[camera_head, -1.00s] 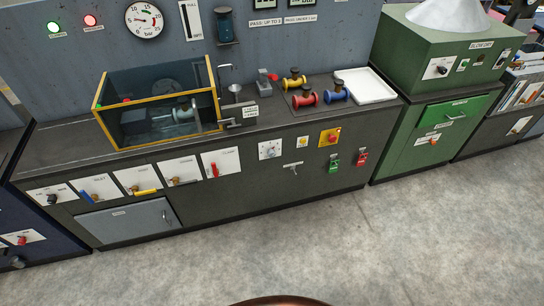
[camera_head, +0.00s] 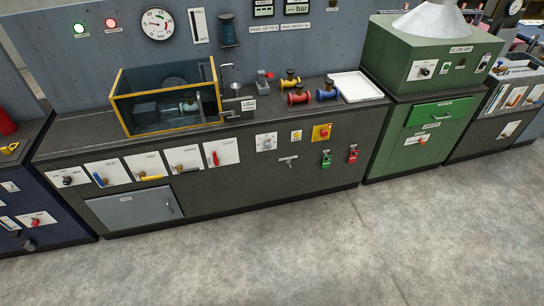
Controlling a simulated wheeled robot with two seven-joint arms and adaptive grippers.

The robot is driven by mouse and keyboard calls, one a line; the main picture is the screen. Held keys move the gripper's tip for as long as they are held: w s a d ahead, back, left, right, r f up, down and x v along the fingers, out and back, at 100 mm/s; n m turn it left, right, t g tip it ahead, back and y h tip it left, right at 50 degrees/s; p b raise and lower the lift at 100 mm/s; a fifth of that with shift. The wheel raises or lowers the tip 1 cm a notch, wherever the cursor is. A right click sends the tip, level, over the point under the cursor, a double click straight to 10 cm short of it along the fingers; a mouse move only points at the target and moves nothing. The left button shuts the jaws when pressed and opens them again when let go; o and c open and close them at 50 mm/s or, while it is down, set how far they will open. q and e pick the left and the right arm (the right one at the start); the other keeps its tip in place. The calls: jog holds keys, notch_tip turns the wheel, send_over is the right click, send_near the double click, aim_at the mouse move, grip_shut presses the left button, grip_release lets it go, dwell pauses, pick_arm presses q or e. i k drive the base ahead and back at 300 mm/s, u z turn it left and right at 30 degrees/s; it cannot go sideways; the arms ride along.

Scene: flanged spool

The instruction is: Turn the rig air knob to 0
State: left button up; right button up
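The dark bench has a row of white control plates along its front. The leftmost plate carries a black knob (camera_head: 67,180). Beside it are plates with a blue handle (camera_head: 99,179), a yellow handle (camera_head: 149,178), a brass-coloured valve (camera_head: 181,168) and a red handle (camera_head: 215,158). Further right, a plate carries a grey knob (camera_head: 267,143). The labels are too small to read, so I cannot tell which knob is the rig air knob. A pressure gauge (camera_head: 157,24) marked in bar hangs on the wall behind. Neither of my grippers is in view.
A yellow-framed tank (camera_head: 170,130), several coloured spools (camera_head: 298,96) and a white tray (camera_head: 375,88) stand on the bench. A green cabinet (camera_head: 400,150) stands to the right, a dark blue one (camera_head: 45,205) to the left. The grey floor (camera_head: 300,240) in front is clear.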

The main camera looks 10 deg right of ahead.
aim_at(267, 145)
jog(key=z, duration=0.05)
jog(key=i, duration=1.15)
jog(key=u, duration=0.5)
